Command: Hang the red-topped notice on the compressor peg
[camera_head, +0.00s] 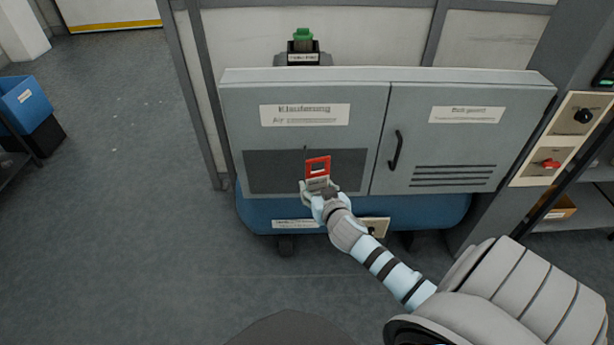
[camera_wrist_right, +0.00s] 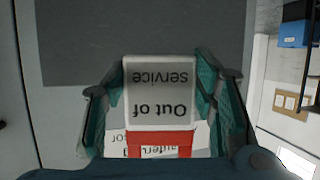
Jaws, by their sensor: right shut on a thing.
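The red-topped notice (camera_head: 318,162) is held up in front of the grey compressor cabinet (camera_head: 345,100), over the dark panel on its left door. In the right wrist view the notice (camera_wrist_right: 160,105) reads "Out of service" upside down, with its red, slotted top toward the bottom of the picture. My right gripper (camera_head: 318,186) is shut on the pale lower part, with its two fingers at the sides. A small dark upright thing, perhaps the peg (camera_head: 305,148), shows just above and left of the red top. It looks apart from the notice. My left gripper is out of view.
A black door handle (camera_head: 396,150) and vents are right of the dark panel (camera_head: 265,172). A green-topped device (camera_head: 303,42) stands behind the cabinet. A switch panel (camera_head: 562,140) is at the right. Floor at left is clear up to a blue bin (camera_head: 22,98).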

